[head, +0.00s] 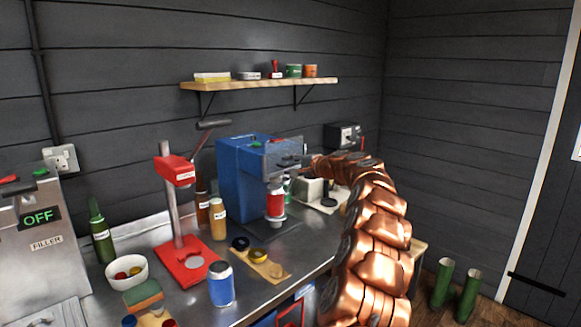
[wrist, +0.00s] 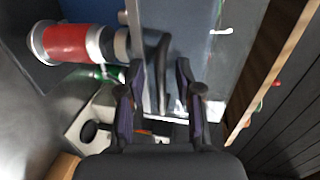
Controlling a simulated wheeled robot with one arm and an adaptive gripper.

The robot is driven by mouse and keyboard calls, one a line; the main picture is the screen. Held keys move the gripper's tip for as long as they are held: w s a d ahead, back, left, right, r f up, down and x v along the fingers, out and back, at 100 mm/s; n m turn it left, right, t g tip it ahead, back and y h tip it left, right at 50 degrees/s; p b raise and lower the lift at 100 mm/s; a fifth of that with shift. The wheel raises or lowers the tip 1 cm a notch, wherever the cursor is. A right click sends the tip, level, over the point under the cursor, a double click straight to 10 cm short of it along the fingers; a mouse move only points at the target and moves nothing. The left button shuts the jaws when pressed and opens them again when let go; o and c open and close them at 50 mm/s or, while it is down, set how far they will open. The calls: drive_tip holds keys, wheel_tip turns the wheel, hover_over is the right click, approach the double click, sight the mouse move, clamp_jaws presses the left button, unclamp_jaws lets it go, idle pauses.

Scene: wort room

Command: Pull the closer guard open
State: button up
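The closer (head: 240,182) is a blue machine on the steel bench, with a grey-blue head section at its upper front. A red can (head: 275,204) sits upright under that head; it also shows at the left of the wrist view (wrist: 68,44). A flat grey panel, apparently the guard (wrist: 187,28), fills the upper middle of the wrist view, with a dark curved handle (wrist: 163,72) on it. My gripper (wrist: 155,80) is open, its two dark fingers apart on either side of the handle's lower part, with visible gaps. In the head view my gripper (head: 300,162) is small and partly merges with the closer's front.
A red press (head: 178,172), bottles and a blue can (head: 221,284) stand left of the closer. A wall shelf (head: 260,84) hangs above. Small machines stand behind my arm. Green cylinders (head: 443,282) stand on the floor to the right, where floor is otherwise clear.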

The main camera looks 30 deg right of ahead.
drive_tip(key=v, duration=1.2)
drive_tip(key=shift+d, duration=0.1)
idle(0.4)
